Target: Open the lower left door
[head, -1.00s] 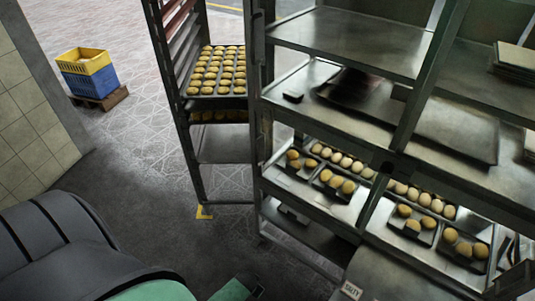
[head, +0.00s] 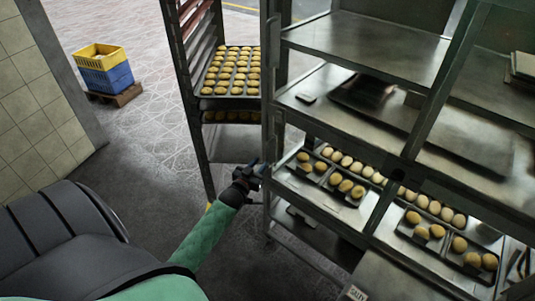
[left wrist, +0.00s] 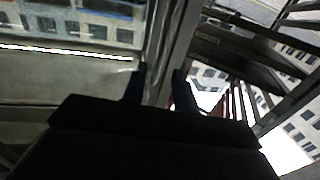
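The metal cabinet (head: 350,108) with several levels fills the right half of the head view. Its lower left compartment (head: 338,207) holds trays of round buns. I cannot clearly make out a separate door panel or handle there. My left gripper (head: 262,169) is raised at the left front edge of this compartment, close to the upright post (head: 270,120). In the left wrist view its two fingers (left wrist: 158,85) stand apart, with a vertical metal post ahead of them. Nothing shows held, and contact cannot be told. My right gripper is not in view.
A rack (head: 200,150) with a tray of buns (head: 232,91) stands just left of the cabinet, behind my left gripper. A yellow and blue crate stack (head: 104,70) sits on a pallet by the tiled wall (head: 35,110). The floor between is clear.

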